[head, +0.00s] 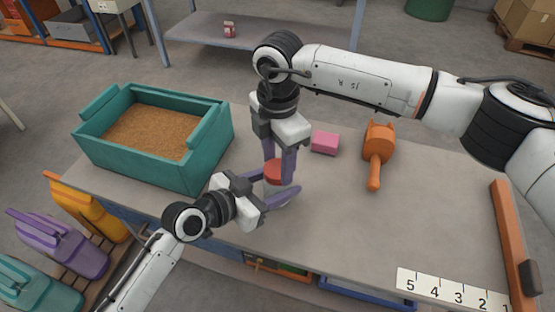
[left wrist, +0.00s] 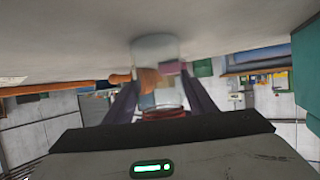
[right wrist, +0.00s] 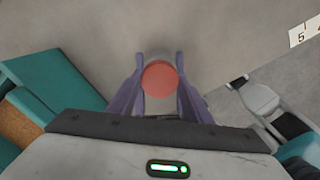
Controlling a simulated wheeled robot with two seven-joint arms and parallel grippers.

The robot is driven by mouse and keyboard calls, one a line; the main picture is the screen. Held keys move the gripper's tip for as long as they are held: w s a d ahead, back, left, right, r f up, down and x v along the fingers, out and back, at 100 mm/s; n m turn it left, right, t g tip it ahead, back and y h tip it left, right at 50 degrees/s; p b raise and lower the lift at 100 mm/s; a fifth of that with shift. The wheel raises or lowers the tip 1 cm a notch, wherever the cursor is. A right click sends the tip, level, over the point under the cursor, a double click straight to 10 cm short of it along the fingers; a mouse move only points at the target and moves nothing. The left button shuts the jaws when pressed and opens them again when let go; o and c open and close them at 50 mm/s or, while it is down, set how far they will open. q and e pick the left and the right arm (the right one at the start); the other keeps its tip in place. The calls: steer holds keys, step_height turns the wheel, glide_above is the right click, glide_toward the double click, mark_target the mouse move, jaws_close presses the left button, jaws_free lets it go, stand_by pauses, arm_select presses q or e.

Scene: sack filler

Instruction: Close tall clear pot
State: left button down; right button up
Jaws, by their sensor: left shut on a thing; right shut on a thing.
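The tall clear pot (head: 280,197) stands upright on the grey table; it also shows, upside down, in the left wrist view (left wrist: 155,50). My left gripper (head: 283,191) comes in from the left and is shut around its side. The red lid (head: 273,172) is at the pot's mouth, held by my right gripper (head: 280,170), which points straight down from above. In the right wrist view the round lid (right wrist: 160,79) sits between the two purple fingers, with the clear pot under it. I cannot tell whether the lid is seated or only resting there.
A teal bin of brown grain (head: 207,150) stands at the table's left. A pink block (head: 325,142) and an orange scoop-like tool (head: 377,150) lie right of the pot. A numbered white strip (head: 450,292) is at the front right. The table between is clear.

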steer(key=m, duration=0.4)
steer(key=shift+m, duration=0.3)
steer(key=m, duration=0.3)
steer(key=shift+s, duration=0.1)
steer(key=o, duration=1.1)
step_height(320, 180, up, 12)
arm_select(q)
steer(key=c, duration=0.7)
jaws_free()
